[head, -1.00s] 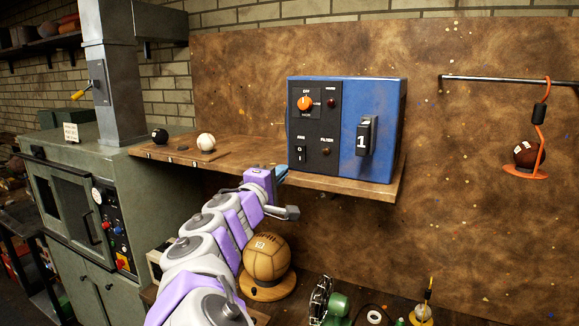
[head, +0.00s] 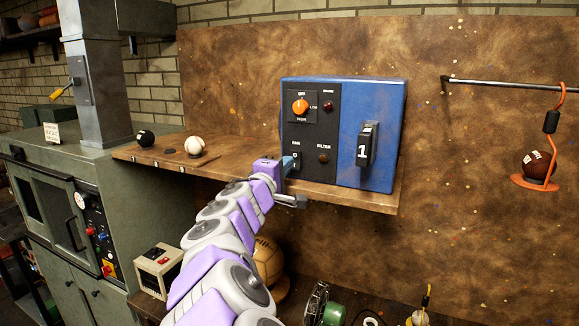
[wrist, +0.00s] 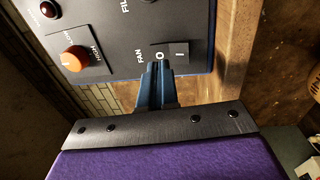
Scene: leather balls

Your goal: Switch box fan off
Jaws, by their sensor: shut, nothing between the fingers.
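The blue box (head: 372,105) has a black control panel and sits on the wall shelf. Its FAN rocker switch (head: 294,161), marked O and I, is low on the left of the panel. The switch also shows in the wrist view (wrist: 181,54), with the O side nearer my fingertips. My gripper (head: 289,163) is shut and empty, its blue fingers pointing at the panel. In the wrist view the fingertips (wrist: 157,68) are right at the O end of the switch. I cannot tell whether they touch it or which side is pressed in.
An orange knob (head: 300,106) and FILTER button (head: 323,158) are on the same panel. A large switch marked 1 (head: 367,145) is on the box's blue part. Black (head: 145,138) and white (head: 194,146) balls lie on the shelf (head: 225,157). A green cabinet (head: 150,220) stands left.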

